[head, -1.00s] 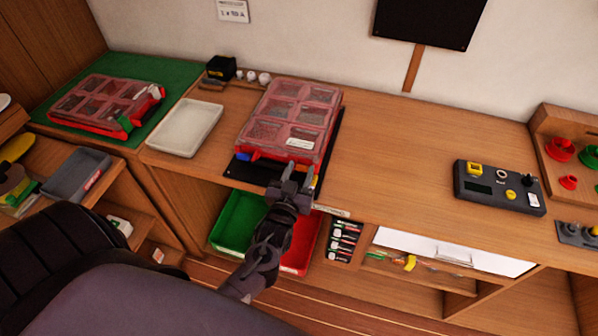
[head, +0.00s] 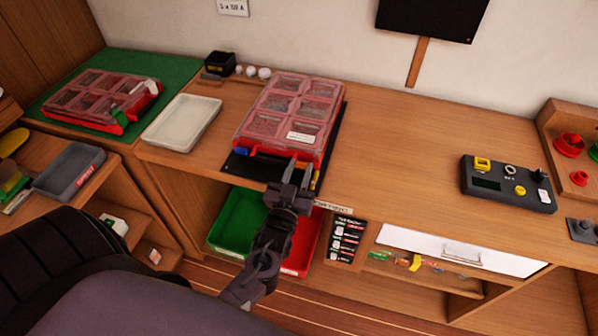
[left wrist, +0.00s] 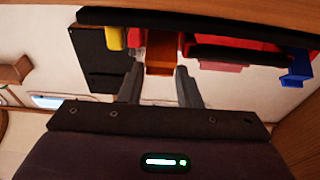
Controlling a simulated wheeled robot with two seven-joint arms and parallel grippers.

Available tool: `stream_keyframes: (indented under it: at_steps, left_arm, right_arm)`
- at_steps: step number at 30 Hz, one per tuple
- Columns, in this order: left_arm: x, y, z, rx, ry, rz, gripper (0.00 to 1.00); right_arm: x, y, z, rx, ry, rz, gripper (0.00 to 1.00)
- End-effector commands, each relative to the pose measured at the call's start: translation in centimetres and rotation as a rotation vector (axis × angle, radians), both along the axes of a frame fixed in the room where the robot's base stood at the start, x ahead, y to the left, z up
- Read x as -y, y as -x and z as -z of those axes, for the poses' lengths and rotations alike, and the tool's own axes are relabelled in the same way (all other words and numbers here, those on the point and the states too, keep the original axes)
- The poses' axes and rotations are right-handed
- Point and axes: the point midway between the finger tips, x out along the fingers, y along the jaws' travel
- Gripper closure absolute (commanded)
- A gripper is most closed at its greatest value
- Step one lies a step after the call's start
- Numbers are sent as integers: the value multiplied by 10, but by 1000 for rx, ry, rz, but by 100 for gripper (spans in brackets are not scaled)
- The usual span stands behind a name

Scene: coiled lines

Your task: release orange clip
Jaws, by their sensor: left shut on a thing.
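A red organizer case (head: 287,112) with a clear compartment lid lies on a black mat (head: 240,168) at the bench edge. A blue clip (head: 243,152) shows at its front left, and a yellow one (head: 315,182) near its front right. In the left wrist view, the orange clip (left wrist: 160,55) sits between the fingers of my left gripper (left wrist: 158,82), with the yellow clip (left wrist: 115,38) and blue clip (left wrist: 298,68) to either side. My left gripper (head: 298,172) is shut on the orange clip at the case's front edge; it hides the clip in the head view. My right gripper is out of view.
A white tray (head: 182,122) lies left of the case. Another red case (head: 103,98) sits on a green mat further left. Green (head: 238,220) and red (head: 303,250) bins are below the bench edge. The bench right of the case is clear up to a dark control box (head: 508,183).

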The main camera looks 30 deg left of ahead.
Motion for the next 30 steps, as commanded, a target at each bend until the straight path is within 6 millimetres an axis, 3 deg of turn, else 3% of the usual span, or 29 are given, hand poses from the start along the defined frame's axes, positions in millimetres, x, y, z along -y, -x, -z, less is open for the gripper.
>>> stream_keyframes:
  at_steps: [1, 2, 6, 17, 30]
  left_arm:
    - [0, 0, 1, -1, 0, 0, 92]
    - [0, 0, 1, -1, 0, 0, 67]
    - [0, 0, 1, -1, 0, 0, 48]
    - [1, 5, 3, -2, 0, 0, 47]
    - [16, 68, 15, -3, 2, -1, 47]
  right_arm:
    - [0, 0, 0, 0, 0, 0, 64]
    - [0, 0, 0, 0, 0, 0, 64]
    - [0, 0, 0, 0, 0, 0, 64]
    - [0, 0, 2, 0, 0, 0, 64]
    - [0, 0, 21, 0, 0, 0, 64]
